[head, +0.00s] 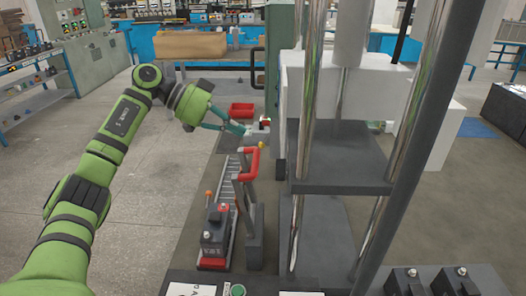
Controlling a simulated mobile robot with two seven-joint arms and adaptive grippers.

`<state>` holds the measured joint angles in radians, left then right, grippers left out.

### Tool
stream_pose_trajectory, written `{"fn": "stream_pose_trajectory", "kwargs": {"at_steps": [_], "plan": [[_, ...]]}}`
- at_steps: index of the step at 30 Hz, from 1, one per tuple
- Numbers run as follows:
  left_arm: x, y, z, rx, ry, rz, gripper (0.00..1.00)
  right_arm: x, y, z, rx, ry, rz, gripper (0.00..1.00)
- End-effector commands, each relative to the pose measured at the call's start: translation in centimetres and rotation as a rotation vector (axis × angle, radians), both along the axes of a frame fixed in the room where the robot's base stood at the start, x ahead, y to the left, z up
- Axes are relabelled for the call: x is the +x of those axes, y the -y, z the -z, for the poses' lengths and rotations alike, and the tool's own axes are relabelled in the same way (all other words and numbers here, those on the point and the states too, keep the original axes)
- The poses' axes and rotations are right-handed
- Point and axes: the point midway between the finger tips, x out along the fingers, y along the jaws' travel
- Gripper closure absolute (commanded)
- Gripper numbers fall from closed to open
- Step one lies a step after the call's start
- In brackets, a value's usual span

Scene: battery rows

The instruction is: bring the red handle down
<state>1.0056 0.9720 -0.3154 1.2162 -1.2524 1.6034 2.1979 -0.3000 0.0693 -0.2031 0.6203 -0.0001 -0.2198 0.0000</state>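The red handle (250,162) is a red bar on a dark upright lever that rises from a dark post (256,235) in the middle of the head view. The lever stands up, tilted slightly. My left gripper (241,129) is above and a little left of the red handle, apart from it in the picture. Its teal fingers point right and seem to come close together at the tips; I cannot tell whether they are open or shut. I see nothing held in them. My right gripper is not in view.
A tall press-like frame with shiny columns (306,120) and a dark plate (340,160) stands right of the handle. A black device with a red front (213,240) is left of it. A red tray (242,110) lies behind. Open floor is at left.

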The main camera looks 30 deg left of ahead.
Motion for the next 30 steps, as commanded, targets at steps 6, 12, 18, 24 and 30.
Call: {"fn": "stream_pose_trajectory", "kwargs": {"at_steps": [6,12,18,24,30], "plan": [[0.2,0.4,0.2,-0.002,0.0,0.003,1.0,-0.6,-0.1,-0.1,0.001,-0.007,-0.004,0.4],[1.2,2.7,1.5,-0.004,-0.003,0.007,1.0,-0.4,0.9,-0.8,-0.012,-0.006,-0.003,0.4],[2.9,6.1,3.6,-0.005,-0.002,0.007,1.0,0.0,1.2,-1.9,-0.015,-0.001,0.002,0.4],[3.4,6.7,5.4,-0.003,-0.003,-0.003,1.0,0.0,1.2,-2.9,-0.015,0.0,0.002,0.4],[2.4,4.9,6.3,-0.002,0.0,0.0,1.0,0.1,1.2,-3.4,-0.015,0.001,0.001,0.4]]}}
